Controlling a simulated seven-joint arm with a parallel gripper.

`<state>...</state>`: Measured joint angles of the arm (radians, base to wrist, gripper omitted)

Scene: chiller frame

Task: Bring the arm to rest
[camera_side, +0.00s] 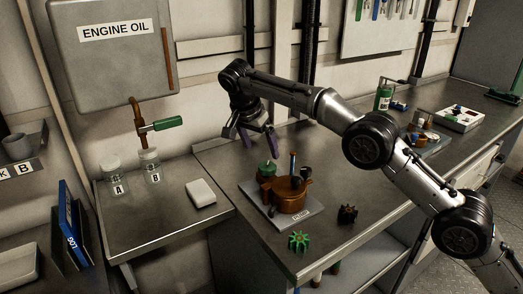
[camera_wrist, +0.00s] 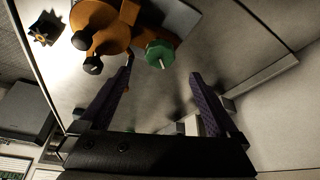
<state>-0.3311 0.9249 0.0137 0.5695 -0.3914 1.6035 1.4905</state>
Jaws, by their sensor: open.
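My gripper (camera_side: 257,139) hangs above the back left part of the metal bench (camera_side: 340,160), with its fingers pointing down. The two purple-grey fingers are apart with nothing between them. They also show in the wrist view (camera_wrist: 160,82), spread wide over bare surface. My arm reaches in from the right. A brown pot-like housing (camera_side: 290,200) sits on a grey plate (camera_side: 302,219), in front of and to the right of my gripper and apart from it. A green part (camera_side: 268,168) stands beside the housing, and it also shows in the wrist view (camera_wrist: 159,54).
A green gear (camera_side: 299,241) and a dark gear (camera_side: 347,214) lie on the bench front. Jars A (camera_side: 117,182) and B (camera_side: 151,168) and a white block (camera_side: 201,192) stand on the lower left counter. The engine oil tank's green-handled tap (camera_side: 166,124) juts out above. The wall is close behind.

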